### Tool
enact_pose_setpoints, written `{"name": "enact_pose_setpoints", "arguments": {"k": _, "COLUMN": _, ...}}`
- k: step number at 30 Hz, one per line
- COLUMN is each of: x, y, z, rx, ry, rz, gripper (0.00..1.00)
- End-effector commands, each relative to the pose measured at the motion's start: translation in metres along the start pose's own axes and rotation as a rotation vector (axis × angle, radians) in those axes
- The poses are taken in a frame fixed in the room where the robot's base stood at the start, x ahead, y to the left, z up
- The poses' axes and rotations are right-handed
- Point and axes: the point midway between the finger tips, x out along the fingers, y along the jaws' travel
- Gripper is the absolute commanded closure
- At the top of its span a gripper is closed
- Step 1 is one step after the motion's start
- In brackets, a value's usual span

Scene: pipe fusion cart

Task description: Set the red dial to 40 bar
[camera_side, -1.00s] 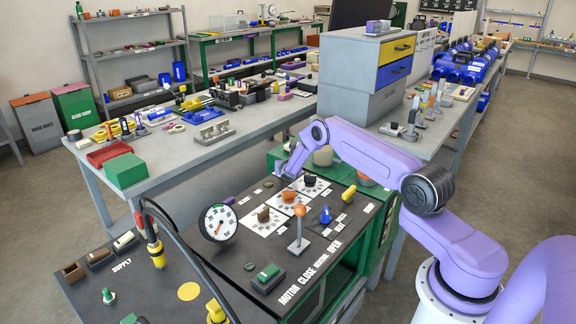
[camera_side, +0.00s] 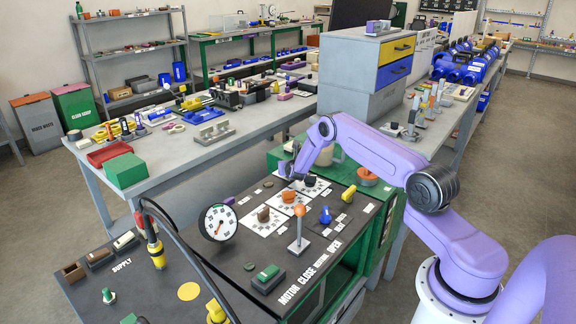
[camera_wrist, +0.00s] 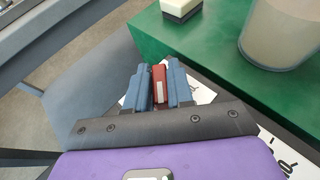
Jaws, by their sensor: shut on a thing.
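My gripper (camera_wrist: 159,88) is shut on the red dial (camera_wrist: 159,80) in the wrist view, with one blue finger on each side of it. The dial has a pale mark on the face toward the camera. A white scale card shows around the fingers, partly covered by them and by the gripper body; I cannot read the dial's setting. In the side view my gripper (camera_side: 288,171) is low at the far end of the dark panel (camera_side: 200,262), and I cannot make out the held dial there.
An orange-red knob (camera_side: 289,196) and a brown knob (camera_side: 263,214) sit on white cards. An orange-topped lever (camera_side: 299,228) stands nearer. A round gauge (camera_side: 218,222) stands left. A cup (camera_wrist: 282,30) and a pale block (camera_wrist: 182,8) stand on the green surface beyond.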

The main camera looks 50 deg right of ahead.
Motion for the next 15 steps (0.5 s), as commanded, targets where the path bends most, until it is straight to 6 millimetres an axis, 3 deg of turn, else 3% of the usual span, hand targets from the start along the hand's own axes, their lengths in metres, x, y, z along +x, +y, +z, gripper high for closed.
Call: {"name": "enact_pose_setpoints", "arguments": {"k": 15, "x": -0.0001, "y": -0.0002, "z": 0.0013, "rx": -0.041, "ry": -0.001, "rz": 0.106, "gripper": 1.0}}
